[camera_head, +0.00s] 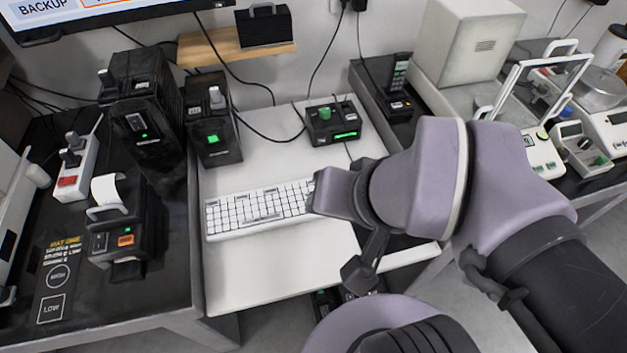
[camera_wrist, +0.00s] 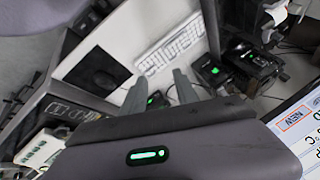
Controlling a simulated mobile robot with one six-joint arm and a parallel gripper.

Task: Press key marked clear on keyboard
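The white keyboard (camera_head: 258,208) lies on the white table in the head view, its right end hidden behind my gripper. It also shows in the wrist view (camera_wrist: 170,48), past my fingertips. The key lettering is too small to read, so I cannot tell which key is marked clear. My gripper (camera_wrist: 161,76) shows two grey fingers standing apart with nothing between them. In the head view its purple body is over the right end of the keyboard, and its fingertips cannot be made out. I cannot tell the height above the keys.
A black box with a green display (camera_head: 334,122) stands behind the keyboard. Black devices (camera_head: 212,130) stand at the back left. A dark pad (camera_wrist: 97,68) lies beside the keyboard. A label printer (camera_head: 124,225) is on the left table. The white table's front is clear.

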